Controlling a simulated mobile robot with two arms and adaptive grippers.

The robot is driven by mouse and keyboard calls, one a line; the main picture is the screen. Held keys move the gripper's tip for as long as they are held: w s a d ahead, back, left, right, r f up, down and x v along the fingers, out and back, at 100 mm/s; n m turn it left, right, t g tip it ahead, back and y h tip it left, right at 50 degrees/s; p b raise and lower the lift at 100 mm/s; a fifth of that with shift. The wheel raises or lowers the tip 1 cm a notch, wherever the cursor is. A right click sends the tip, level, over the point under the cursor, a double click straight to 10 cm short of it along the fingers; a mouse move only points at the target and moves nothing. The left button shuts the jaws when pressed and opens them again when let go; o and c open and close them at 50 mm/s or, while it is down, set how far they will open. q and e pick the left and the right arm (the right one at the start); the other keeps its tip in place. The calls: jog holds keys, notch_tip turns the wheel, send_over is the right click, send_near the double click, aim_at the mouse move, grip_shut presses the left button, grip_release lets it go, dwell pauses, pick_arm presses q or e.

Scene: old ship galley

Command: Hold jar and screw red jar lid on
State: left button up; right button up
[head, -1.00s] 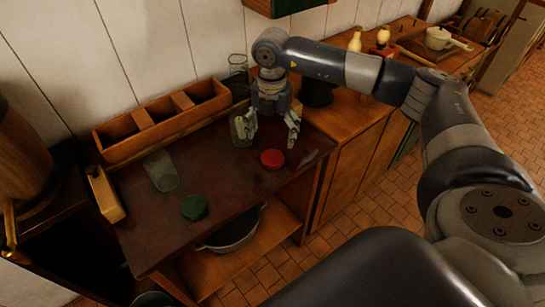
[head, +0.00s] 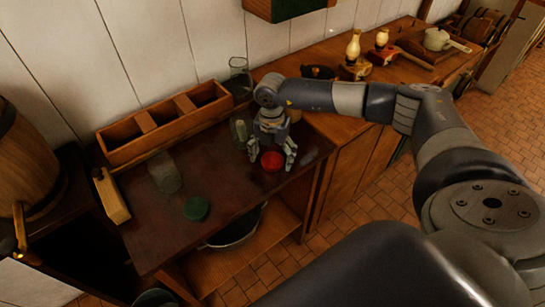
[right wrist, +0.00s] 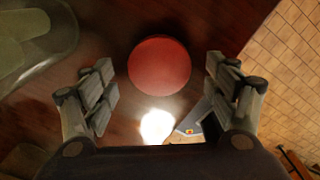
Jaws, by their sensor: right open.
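The red jar lid (head: 272,161) lies flat on the dark tabletop, and it also shows in the right wrist view (right wrist: 159,65). My right gripper (head: 272,164) is open and empty above it, its fingers on either side of the lid; in the right wrist view its fingertips (right wrist: 160,68) stand apart from the lid. A clear glass jar (head: 240,132) stands just left of the gripper, partly hidden by it; glass also shows at the right wrist view's upper left (right wrist: 35,50). A second clear jar (head: 165,172) stands further left. My left gripper is not in view.
A green lid (head: 196,208) lies near the table's front edge. A wooden three-compartment box (head: 150,146) stands along the wall, with a wooden block (head: 111,196) at the left edge. Another glass (head: 240,76) stands behind my gripper. The table's middle is clear.

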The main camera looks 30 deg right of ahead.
jog(key=shift+f, duration=0.3)
jog(key=shift+c, duration=0.4)
jog(key=c, duration=0.8)
jog(key=shift+r, duration=0.1)
